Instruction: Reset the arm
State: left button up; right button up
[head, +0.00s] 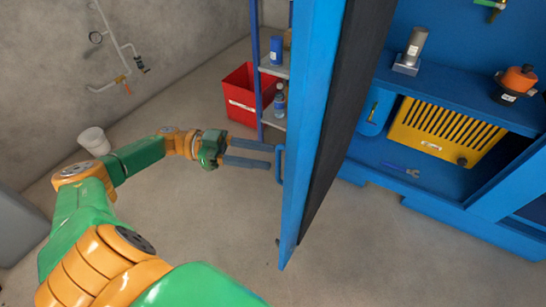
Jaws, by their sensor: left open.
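My left arm, green and orange, reaches in from the lower left. Its gripper (254,154) is open, with two grey fingers pointing right. The fingertips are close to the blue handle (280,164) on the edge of the blue door (304,130). I cannot tell whether they touch it. Nothing else shows between the fingers. The door stands open, seen nearly edge-on, with a dark inner face. My right gripper is not in view.
A red bin (241,96) and a shelf (274,68) with bottles stand behind the door. Right of it, the blue cabinet (455,78) holds a yellow slotted panel (440,130). A white bucket (94,141) stands at left. The floor (215,235) below the gripper is clear.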

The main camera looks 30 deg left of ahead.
pick_arm(q)
jog(key=v, duration=0.4)
jog(key=shift+a+b, duration=0.1)
jog(key=shift+b, duration=0.3)
